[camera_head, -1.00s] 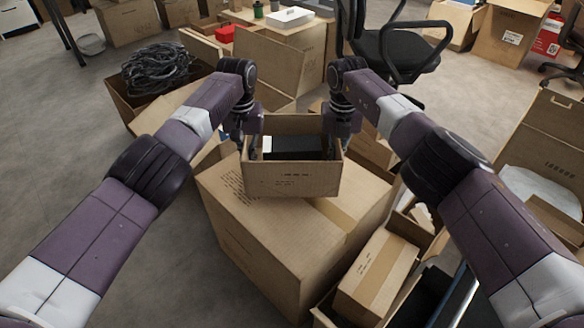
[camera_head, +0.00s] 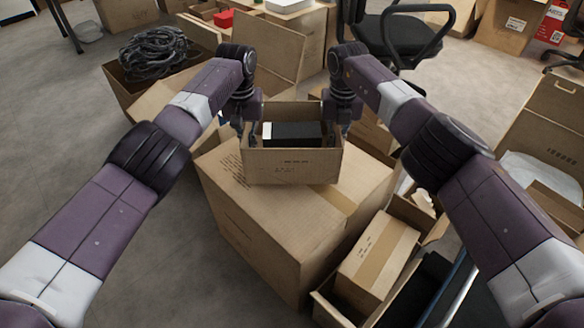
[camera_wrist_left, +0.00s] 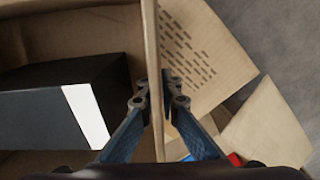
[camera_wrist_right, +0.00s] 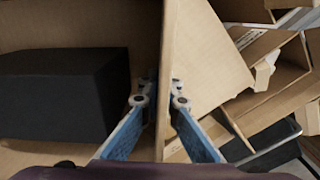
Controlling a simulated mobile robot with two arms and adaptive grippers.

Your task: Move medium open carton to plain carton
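The medium open carton (camera_head: 292,168) is a brown box with a black item with a white end (camera_head: 290,134) inside. It appears upright over the far part of the large closed carton (camera_head: 262,232); I cannot tell whether they touch. My left gripper (camera_wrist_left: 160,88) is shut on the open carton's left wall, one finger on each side. My right gripper (camera_wrist_right: 160,90) is shut the same way on the opposite wall. The large closed carton has a tape strip and small print on top. I cannot tell whether it is the plain carton.
A smaller taped carton (camera_head: 378,255) lies in an open box at the front right. A box of black cables (camera_head: 152,52) stands back left. A black office chair (camera_head: 400,40) stands behind. Bare floor (camera_head: 60,150) is free at the left.

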